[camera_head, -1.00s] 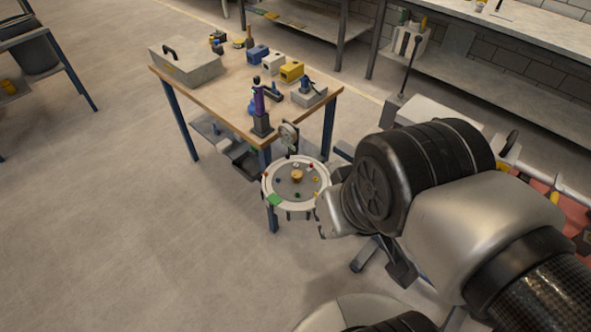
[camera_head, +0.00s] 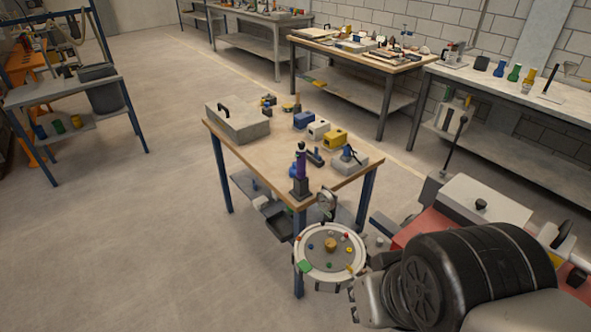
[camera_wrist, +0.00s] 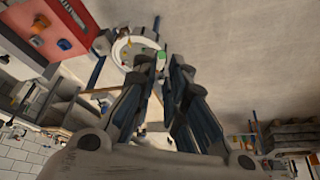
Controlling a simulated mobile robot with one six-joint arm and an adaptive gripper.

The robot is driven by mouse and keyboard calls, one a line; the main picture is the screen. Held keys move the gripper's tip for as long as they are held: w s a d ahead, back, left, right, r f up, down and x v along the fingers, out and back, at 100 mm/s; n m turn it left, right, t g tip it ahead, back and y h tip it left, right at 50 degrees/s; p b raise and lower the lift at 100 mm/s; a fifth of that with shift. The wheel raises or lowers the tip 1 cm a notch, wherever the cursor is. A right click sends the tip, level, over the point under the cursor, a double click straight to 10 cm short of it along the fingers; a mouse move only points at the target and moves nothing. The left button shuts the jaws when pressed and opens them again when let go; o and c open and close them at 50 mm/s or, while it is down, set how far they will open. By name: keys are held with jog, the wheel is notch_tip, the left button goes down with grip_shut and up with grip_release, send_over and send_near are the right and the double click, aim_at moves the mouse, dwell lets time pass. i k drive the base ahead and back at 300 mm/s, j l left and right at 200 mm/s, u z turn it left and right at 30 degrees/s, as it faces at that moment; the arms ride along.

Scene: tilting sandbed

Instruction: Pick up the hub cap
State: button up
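I cannot single out the hub cap among the small parts. In the head view a round white-rimmed tray (camera_head: 318,257) stands at the front corner of the wooden table. It holds a tan round piece (camera_head: 331,244) at its middle and several small coloured pieces around it, with a green block (camera_head: 305,266) at its front left edge. The tray (camera_wrist: 118,48) also shows in the wrist view, partly behind the fingers. In the head view my arm hides most of the gripper.
The wooden table (camera_head: 270,160) carries a grey box (camera_head: 238,124), a purple upright part (camera_head: 301,160) and blue, white and yellow blocks. A round gauge (camera_head: 326,202) stands at the tray's back edge. Open floor (camera_head: 150,240) lies to the left.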

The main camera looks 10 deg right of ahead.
aim_at(293, 169)
jog(key=k+z, duration=0.1)
jog(key=k, duration=0.55)
jog(key=i+z, duration=0.15)
jog(key=z, duration=1.65)
jog(key=i+j, duration=0.1)
jog(key=j, duration=0.6)
jog(key=i+j, duration=0.1)
jog(key=j, duration=0.6)
jog(key=i+j, duration=0.15)
jog(key=j, duration=0.55)
jog(key=i+j, duration=0.1)
jog(key=j, duration=0.6)
jog(key=i+j, duration=0.1)
jog(key=j, duration=0.6)
jog(key=i+j+z, duration=0.1)
jog(key=j, duration=0.65)
jog(key=i+j, duration=0.1)
jog(key=j, duration=0.6)
